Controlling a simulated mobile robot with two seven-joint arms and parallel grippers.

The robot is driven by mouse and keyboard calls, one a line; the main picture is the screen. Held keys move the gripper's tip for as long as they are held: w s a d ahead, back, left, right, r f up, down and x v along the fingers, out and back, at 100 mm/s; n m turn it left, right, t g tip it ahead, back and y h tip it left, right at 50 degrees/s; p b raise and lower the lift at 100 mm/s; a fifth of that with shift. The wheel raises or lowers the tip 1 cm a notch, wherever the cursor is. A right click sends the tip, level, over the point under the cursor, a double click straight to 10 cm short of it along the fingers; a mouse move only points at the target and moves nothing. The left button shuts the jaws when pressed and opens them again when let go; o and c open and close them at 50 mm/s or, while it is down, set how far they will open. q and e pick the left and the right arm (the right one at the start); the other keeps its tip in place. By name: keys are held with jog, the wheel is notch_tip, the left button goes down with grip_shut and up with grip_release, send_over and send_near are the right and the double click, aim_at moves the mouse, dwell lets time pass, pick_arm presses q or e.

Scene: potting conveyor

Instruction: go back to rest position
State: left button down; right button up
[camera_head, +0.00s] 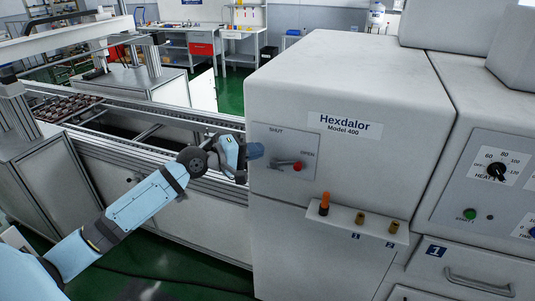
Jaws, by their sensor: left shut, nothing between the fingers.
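My left arm (140,205) comes in from the lower left and reaches up to the front of the white Hexdalor Model 400 machine (340,90). My left gripper (256,151) is small in the picture, at the left edge of the machine's lever panel (272,137). It is shut and holds nothing. The lever with its red knob (297,166) is to the right of the gripper, pointing toward the OPEN label. A gap shows between gripper and lever; whether the gripper touches the panel I cannot tell. My right gripper is not in view.
A conveyor (150,110) with a dark tray (68,107) runs behind my arm. A ledge (345,223) with an orange-handled peg (324,203) juts from the machine below the panel. A heater dial panel (490,190) is at right. Green floor shows at the lower left.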

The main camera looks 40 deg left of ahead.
pick_arm(q)
jog(key=shift+s+a+r, duration=0.25)
jog(key=shift+s, duration=0.2)
jog(key=s+d+f+m+g+y, duration=0.1)
jog(key=s+d+f+m, duration=0.3)
jog(key=f, duration=0.7)
jog(key=s+d+f+m+g+y, duration=0.15)
jog(key=s+d+f, duration=0.3)
jog(key=f, duration=0.55)
jog(key=s+d+f+m+y, duration=0.1)
jog(key=s+d+f+m, duration=0.3)
jog(key=s+d+f, duration=0.2)
jog(key=s+d+f+m+g+y, duration=0.1)
jog(key=s+d+f+m, duration=0.3)
jog(key=s, duration=0.6)
notch_tip(320, 180, down, 3)
jog(key=shift+s+d+r+m, duration=0.1)
jog(key=shift+s+d+m, duration=0.2)
jog(key=shift+d, duration=0.6)
jog(key=shift+w+g, duration=0.1)
jog(key=shift+g, duration=0.15)
